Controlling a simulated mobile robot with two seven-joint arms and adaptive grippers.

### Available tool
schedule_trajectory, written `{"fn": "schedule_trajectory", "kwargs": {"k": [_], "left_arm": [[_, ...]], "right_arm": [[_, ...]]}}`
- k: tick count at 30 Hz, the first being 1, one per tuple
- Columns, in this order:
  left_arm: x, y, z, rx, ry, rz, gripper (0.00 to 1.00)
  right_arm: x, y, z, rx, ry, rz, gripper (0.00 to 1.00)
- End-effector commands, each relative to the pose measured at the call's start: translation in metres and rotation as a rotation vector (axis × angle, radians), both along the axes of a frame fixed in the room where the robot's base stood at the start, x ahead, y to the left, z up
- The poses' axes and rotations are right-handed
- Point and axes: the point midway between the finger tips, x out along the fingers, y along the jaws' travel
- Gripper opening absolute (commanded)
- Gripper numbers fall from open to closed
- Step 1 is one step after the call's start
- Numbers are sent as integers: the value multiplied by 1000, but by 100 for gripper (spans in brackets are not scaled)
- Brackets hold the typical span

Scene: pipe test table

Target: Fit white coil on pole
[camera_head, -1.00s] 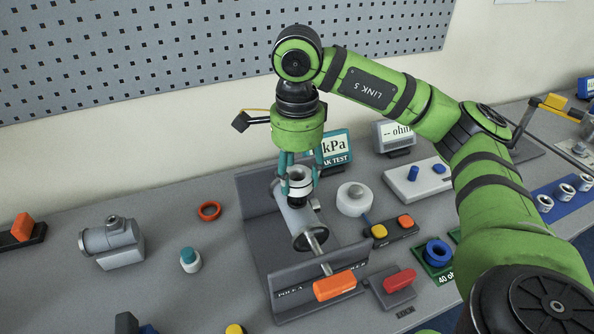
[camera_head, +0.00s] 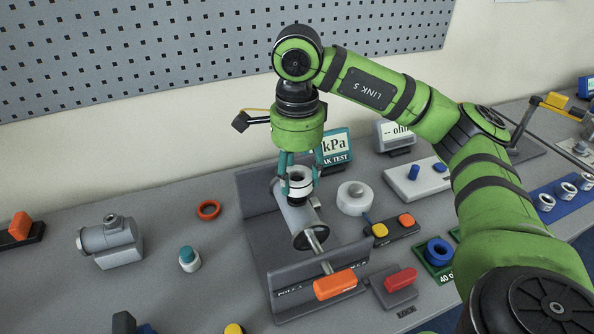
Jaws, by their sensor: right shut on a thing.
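My right gripper (camera_head: 299,190) points down and is shut on a small white coil (camera_head: 299,182) with a dark centre. It holds the coil over the far end of a grey cylinder (camera_head: 300,219) lying in a dark grey stand (camera_head: 262,222). The fingers hide part of the coil. My left gripper is not in view.
A white roll (camera_head: 355,198) stands right of the stand. A leak test display (camera_head: 334,147) stands behind. An orange ring (camera_head: 209,210) and a teal-capped bottle (camera_head: 189,259) lie left, with free table around them.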

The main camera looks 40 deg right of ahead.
Motion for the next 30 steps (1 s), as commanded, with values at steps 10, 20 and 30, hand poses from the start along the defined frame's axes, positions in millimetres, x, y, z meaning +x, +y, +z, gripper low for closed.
{"fn": "schedule_trajectory", "kwargs": {"k": [10,20,30], "left_arm": [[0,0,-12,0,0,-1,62],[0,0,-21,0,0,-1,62],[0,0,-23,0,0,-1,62]], "right_arm": [[0,0,-12,0,-1,0,14],[1,0,-22,0,-2,-1,14],[1,0,-24,-1,-3,-1,14]]}}
